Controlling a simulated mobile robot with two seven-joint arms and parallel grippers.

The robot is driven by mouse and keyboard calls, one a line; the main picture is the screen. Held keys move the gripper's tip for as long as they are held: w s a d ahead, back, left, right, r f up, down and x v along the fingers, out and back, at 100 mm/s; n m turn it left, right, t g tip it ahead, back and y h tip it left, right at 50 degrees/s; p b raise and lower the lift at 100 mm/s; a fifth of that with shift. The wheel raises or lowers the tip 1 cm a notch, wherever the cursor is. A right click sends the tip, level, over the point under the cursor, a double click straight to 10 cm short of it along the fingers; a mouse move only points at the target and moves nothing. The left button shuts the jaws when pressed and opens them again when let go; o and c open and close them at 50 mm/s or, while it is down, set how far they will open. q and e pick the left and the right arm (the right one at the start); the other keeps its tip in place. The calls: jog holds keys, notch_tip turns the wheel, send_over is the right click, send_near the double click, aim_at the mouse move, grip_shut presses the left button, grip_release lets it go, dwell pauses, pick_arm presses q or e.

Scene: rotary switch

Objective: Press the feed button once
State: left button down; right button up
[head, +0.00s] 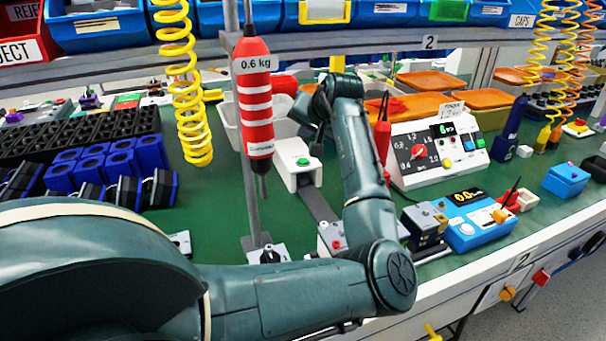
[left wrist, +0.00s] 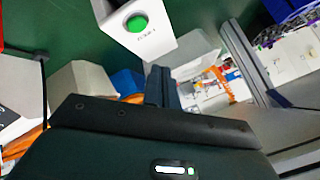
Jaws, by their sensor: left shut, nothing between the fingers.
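The feed button is the green round button (head: 303,161) on top of a white box (head: 298,178) on the green bench. It shows larger in the left wrist view (left wrist: 136,23), with small blurred lettering beside it. My left gripper (left wrist: 160,84) is shut and empty, and its dark fingers point towards the box. In the wrist view the fingertips appear just below the box, apart from the button. In the head view my left arm arches over the bench, its wrist behind and above the box; the fingertips are hard to make out there. My right gripper is out of view.
A red 0.6 kg screwdriver (head: 256,100) hangs left of the box. A white panel with a dial (head: 435,145) and a blue device (head: 465,220) stand right of my arm. Black trays (head: 85,135) lie left. Bare green bench (head: 215,195) lies left of the box.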

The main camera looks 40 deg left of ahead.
aim_at(305, 162)
pick_arm(q)
notch_tip(305, 162, down, 2)
jog(key=shift+b, duration=0.6)
jog(key=shift+f, duration=1.1)
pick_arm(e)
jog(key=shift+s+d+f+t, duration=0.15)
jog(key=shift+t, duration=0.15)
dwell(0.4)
pick_arm(q)
jog(key=shift+f+p, duration=0.35)
jog(key=shift+p, duration=0.2)
jog(key=shift+f, duration=0.1)
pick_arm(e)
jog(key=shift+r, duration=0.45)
